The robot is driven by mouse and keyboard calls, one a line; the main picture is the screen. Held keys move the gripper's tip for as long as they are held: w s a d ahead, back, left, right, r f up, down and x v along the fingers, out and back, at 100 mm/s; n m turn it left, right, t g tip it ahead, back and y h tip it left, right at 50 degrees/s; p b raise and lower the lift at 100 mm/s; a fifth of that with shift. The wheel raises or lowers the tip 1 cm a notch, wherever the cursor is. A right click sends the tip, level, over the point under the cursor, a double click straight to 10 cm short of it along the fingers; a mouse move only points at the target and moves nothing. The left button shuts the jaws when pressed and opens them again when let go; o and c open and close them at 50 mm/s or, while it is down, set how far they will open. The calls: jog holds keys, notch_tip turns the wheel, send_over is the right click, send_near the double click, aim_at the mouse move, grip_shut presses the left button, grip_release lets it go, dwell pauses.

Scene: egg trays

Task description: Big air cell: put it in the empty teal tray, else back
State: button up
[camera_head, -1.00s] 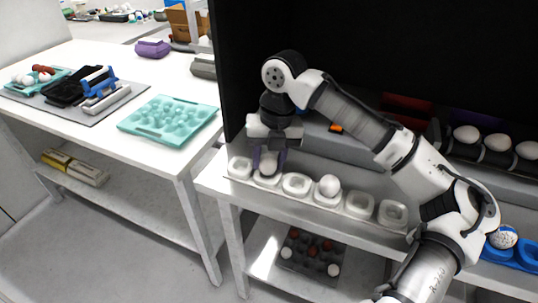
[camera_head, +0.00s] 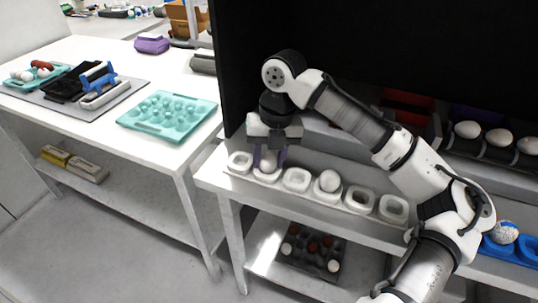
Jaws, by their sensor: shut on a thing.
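My gripper (camera_head: 269,163) points down with its purple fingers shut on a pale egg (camera_head: 268,158), at the second white cup (camera_head: 267,178) from the left in the front row. I cannot tell whether the egg touches the cup. The empty teal tray (camera_head: 185,131) lies on the white table at left, with no eggs in its hollows. Another white egg (camera_head: 329,181) sits in the fourth cup. The other cups in the row look empty. No air cell can be made out on the held egg.
White eggs (camera_head: 500,138) rest on dark rollers at right. A patterned egg (camera_head: 504,232) sits in a blue holder. A gap separates table and bench.

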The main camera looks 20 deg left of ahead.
jog(key=o, duration=0.7)
jog(key=shift+r, duration=0.1)
